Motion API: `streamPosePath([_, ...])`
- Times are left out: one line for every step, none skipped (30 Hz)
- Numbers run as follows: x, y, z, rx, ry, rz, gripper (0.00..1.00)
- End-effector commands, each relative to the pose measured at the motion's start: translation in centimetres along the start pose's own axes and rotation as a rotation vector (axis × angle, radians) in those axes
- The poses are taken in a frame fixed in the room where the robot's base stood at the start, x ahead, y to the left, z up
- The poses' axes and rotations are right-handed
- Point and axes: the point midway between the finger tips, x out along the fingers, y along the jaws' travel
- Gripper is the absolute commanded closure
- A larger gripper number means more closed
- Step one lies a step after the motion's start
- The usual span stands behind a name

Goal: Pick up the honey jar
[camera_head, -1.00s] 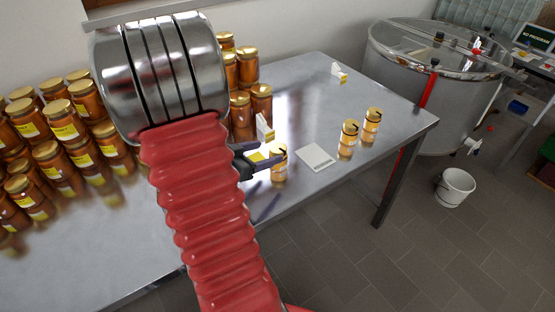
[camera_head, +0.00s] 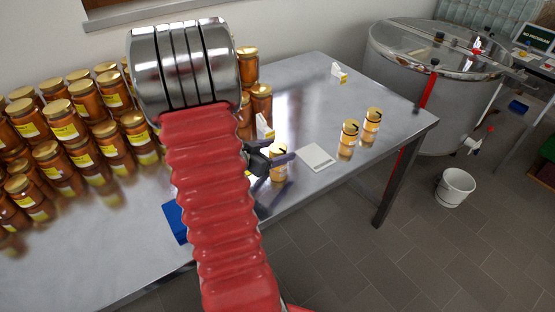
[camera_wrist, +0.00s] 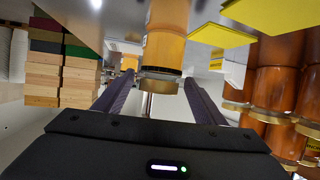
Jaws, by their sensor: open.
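The honey jar (camera_head: 279,172) is a small amber jar with a pale label, standing upright near the front edge of the metal table. It also shows in the wrist view (camera_wrist: 165,50), with its lid end toward the bottom of that picture. My gripper (camera_head: 283,157) is open and level with the jar's upper part. In the wrist view my gripper (camera_wrist: 160,78) has one dark finger on each side of the jar's line. One finger covers part of the jar in the head view. I cannot tell whether either finger touches it.
Two similar jars (camera_head: 349,138) (camera_head: 371,125) and a flat pale square (camera_head: 317,157) lie to the right on the table (camera_head: 310,95). Stacked honey jars (camera_head: 68,124) fill the left. A white card (camera_head: 264,127) stands behind the gripper. A blue object (camera_head: 175,222) is by my arm.

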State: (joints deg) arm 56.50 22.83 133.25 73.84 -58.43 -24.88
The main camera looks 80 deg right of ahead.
Motion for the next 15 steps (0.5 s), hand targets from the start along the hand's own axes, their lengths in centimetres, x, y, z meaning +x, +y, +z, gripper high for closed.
streamPosePath([0.39, 0.05, 0.05, -0.001, -0.001, 0.001, 0.36])
streamPosePath([0.53, 0.05, 0.06, -0.001, -0.001, 0.001, 0.36])
streamPosePath([0.64, 0.04, 0.06, -0.001, -0.001, 0.001, 0.36])
streamPosePath([0.68, 0.04, 0.05, -0.001, -0.001, 0.001, 0.36])
streamPosePath([0.69, 0.03, 0.05, -0.001, -0.001, 0.000, 0.36])
streamPosePath([0.68, 0.02, 0.04, -0.001, -0.001, 0.000, 0.36])
streamPosePath([0.67, 0.02, 0.04, -0.001, 0.000, 0.000, 0.36])
streamPosePath([0.66, 0.01, 0.04, -0.001, -0.001, 0.000, 0.36])
streamPosePath([0.66, 0.01, 0.04, -0.001, 0.000, 0.000, 0.36])
streamPosePath([0.65, 0.01, 0.04, -0.001, 0.000, 0.000, 0.36])
streamPosePath([0.65, 0.01, 0.04, -0.001, 0.000, 0.000, 0.36])
streamPosePath([0.65, 0.01, 0.04, -0.001, 0.000, 0.000, 0.36])
streamPosePath([0.64, 0.01, 0.03, -0.001, 0.000, 0.000, 0.36])
streamPosePath([0.64, 0.01, 0.03, -0.001, 0.000, 0.000, 0.36])
streamPosePath([0.64, 0.00, 0.03, -0.001, 0.000, 0.000, 0.36])
